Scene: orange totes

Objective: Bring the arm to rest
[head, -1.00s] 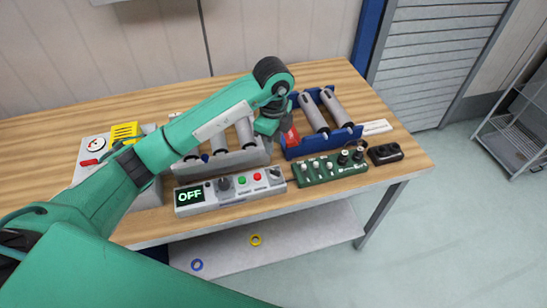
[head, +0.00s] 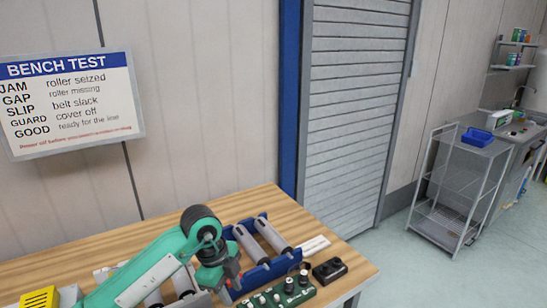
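My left arm comes in from the lower left over the wooden bench. My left gripper (head: 230,280) points down beside the left end of the blue tray (head: 267,272). Its fingers are small and partly hidden by the wrist, so I cannot tell whether they are open or shut. The blue tray holds grey rollers (head: 271,236). My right gripper is not in view.
The bench (head: 255,202) also carries a green control board (head: 278,296), a black socket box (head: 330,270) and a yellow block (head: 40,298). A BENCH TEST sign (head: 72,102) hangs on the wall. A wire shelf cart (head: 455,190) stands at the right, with clear floor before it.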

